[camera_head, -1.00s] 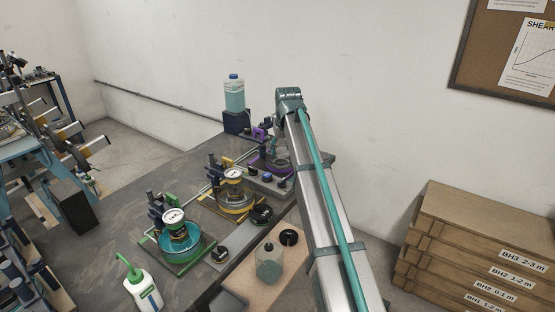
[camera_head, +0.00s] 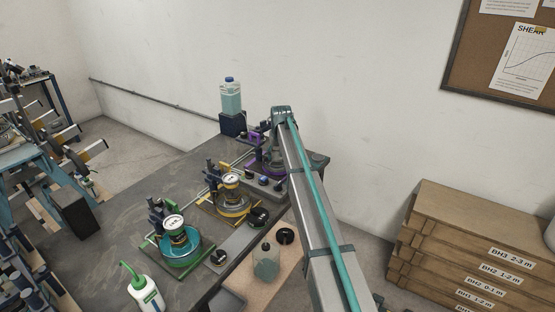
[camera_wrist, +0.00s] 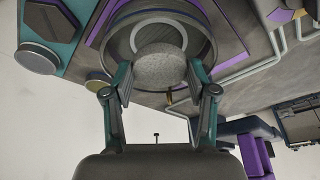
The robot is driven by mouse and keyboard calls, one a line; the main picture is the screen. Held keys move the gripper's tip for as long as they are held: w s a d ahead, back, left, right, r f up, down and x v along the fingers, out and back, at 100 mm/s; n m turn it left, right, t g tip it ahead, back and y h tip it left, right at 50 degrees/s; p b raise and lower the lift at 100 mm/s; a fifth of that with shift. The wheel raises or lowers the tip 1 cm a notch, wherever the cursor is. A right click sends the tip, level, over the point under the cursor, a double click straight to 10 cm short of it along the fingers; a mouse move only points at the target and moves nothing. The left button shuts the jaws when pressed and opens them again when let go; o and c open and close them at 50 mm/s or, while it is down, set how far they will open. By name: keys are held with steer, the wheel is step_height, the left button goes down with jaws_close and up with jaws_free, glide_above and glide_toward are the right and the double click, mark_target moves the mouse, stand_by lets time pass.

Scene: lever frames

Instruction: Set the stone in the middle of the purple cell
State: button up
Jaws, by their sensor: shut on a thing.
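The grey, speckled, disc-like stone (camera_wrist: 160,68) is between the fingers of my gripper (camera_wrist: 160,80) in the wrist view. My gripper is shut on it. The purple cell (camera_wrist: 224,38), with a round dish and purple edging, lies behind the stone in the wrist view. The stone overlaps the near part of a pale ring inside the dish; I cannot tell whether it touches the bottom. In the head view the purple cell (camera_head: 254,164) stands at the far end of the bench, partly hidden by my arm. My gripper and the stone are not clearly seen there.
A yellow cell (camera_head: 232,207) and a green cell (camera_head: 180,250) with teal liquid stand nearer on the bench. Each has an upright post and dial. A bottle (camera_head: 231,98) on a dark block stands behind the purple cell. Wooden boxes (camera_head: 470,240) are at right.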

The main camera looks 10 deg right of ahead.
mark_target(278, 157)
steer(key=shift+w+f, duration=0.4)
steer(key=shift+w, duration=0.05)
steer(key=shift+f+p, duration=0.6)
steer(key=shift+f, duration=1.05)
steer(key=shift+s+f, duration=0.1)
steer(key=shift+f, duration=0.2)
steer(key=o, duration=1)
steer(key=shift+r, duration=0.4)
steer(key=b+v, duration=0.3)
steer(key=v, duration=0.9)
